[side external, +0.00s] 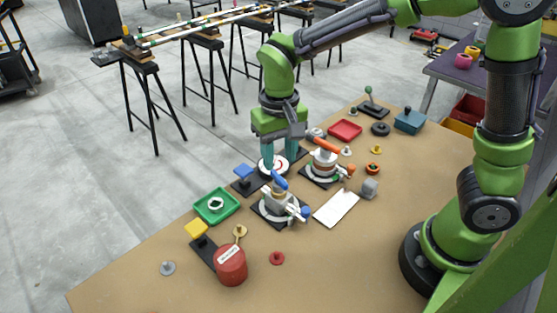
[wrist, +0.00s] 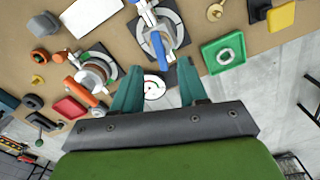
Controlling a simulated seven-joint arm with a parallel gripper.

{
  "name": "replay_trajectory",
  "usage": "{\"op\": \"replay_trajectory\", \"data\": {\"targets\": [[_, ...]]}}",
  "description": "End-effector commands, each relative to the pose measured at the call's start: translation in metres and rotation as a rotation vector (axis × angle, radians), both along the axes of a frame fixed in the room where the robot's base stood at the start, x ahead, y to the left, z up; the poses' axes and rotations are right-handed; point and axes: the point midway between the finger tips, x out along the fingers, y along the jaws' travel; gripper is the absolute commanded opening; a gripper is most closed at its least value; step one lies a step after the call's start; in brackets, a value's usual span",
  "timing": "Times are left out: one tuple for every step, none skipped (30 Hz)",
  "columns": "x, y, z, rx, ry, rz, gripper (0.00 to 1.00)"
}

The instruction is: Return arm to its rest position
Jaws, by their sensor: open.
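My green arm reaches over the wooden table (side external: 130,275). My gripper (side external: 281,160) points down over the back part of the table, with its teal fingers close to a round white dial with a red mark (side external: 272,167). In the wrist view the two teal fingers of my gripper (wrist: 158,88) stand apart, with the dial (wrist: 154,88) showing between them. The gripper is open and I see nothing held in it. I cannot tell from these views whether a fingertip touches the dial.
A blue-handled valve (side external: 279,200) and an orange-handled valve (side external: 325,160) stand close to my gripper. A green tray (side external: 231,208), red tray (side external: 345,131), white plate (side external: 336,208) and red cylinder (side external: 231,267) lie around. The front left of the table is mostly clear.

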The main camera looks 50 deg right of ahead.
Motion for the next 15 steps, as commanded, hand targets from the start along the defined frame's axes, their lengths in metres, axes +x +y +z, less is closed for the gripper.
{"op": "replay_trajectory", "data": {"targets": [[0.0, 0.0, 0.0, 0.0, 0.0, 0.0, 0.43], [0.0, 0.0, 0.0, 0.0, 0.0, 0.0, 0.43], [0.0, 0.0, 0.0, 0.0, 0.0, 0.0, 0.43], [0.0, 0.0, 0.0, 0.0, 0.0, 0.0, 0.43], [0.0, 0.0, 0.0, 0.0, 0.0, 0.001, 0.43], [0.0, 0.0, 0.0, 0.0, -0.002, 0.009, 0.43], [0.001, 0.0, 0.0, 0.002, -0.007, 0.02, 0.43], [-0.002, 0.001, -0.005, 0.006, -0.002, 0.037, 0.43], [-0.008, 0.002, -0.006, 0.018, -0.004, 0.058, 0.43], [-0.012, 0.001, -0.004, 0.03, -0.013, 0.07, 0.43], [-0.015, -0.001, 0.0, 0.044, -0.027, 0.078, 0.43], [-0.021, -0.004, 0.006, 0.064, -0.048, 0.086, 0.43], [-0.025, -0.007, 0.011, 0.08, -0.068, 0.09, 0.43], [-0.03, -0.01, 0.017, 0.096, -0.09, 0.093, 0.43], [-0.037, -0.015, 0.025, 0.118, -0.125, 0.094, 0.43]]}}
